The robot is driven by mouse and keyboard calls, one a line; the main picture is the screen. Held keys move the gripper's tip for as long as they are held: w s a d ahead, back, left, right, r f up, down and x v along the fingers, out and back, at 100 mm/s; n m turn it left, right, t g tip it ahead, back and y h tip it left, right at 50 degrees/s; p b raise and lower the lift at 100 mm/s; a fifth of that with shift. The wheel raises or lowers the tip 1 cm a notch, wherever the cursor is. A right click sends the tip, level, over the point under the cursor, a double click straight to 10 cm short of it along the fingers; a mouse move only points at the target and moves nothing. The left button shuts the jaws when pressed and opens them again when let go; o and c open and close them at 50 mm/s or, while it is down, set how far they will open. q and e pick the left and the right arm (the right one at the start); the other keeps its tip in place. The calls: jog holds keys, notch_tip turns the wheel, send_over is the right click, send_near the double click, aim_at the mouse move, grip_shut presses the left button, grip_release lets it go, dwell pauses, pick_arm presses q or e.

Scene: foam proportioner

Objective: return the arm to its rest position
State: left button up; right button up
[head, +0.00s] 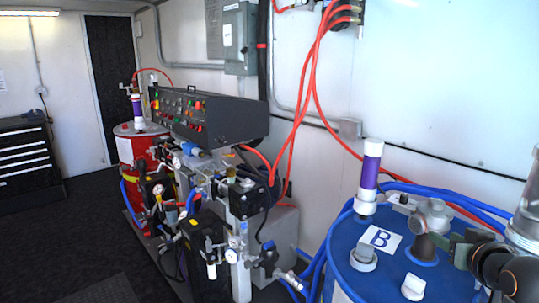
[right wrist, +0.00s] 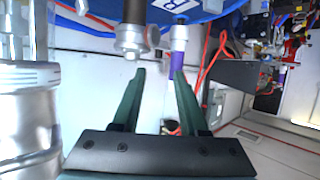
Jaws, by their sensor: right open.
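My right gripper (head: 455,248) is at the right edge of the head view, over the top of the blue drum (head: 345,275) labelled B, close to a grey fitting (head: 432,217) on the lid. In the right wrist view the right gripper (right wrist: 158,75) shows two green fingers apart with nothing between them. The blue drum (right wrist: 188,10) and its purple-and-white cylinder (right wrist: 178,55) lie beyond the fingertips. From these views I cannot tell whether the fingers touch the fitting. My left gripper is not in view.
A control panel (head: 205,118) with pumps and hoses stands at centre-left. A red drum (head: 130,150) is behind it. Red hoses (head: 313,75) hang from the wall, and blue hoses (head: 318,262) run beside the blue drum. The dark floor (head: 65,235) at left is clear.

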jog(key=s+a+f+n+g, duration=0.1)
jog(key=s+a+f+g, duration=0.25)
jog(key=f, duration=0.65)
jog(key=s+a+f+n+g+y, duration=0.1)
jog(key=s+a+f+n+g, duration=0.15)
jog(key=s+a+f, duration=0.65)
jog(key=s+a+f+n+g+y, duration=0.1)
jog(key=s+a+f+g+y, duration=0.2)
jog(key=s+f, duration=1.05)
jog(key=w+a+f+t+y, duration=0.1)
jog(key=w+a+f+t, duration=0.1)
jog(key=a+f+t, duration=0.2)
jog(key=shift+w+a+f+t, duration=0.15)
jog(key=shift+a+f+t, duration=0.15)
jog(key=shift+f, duration=1.55)
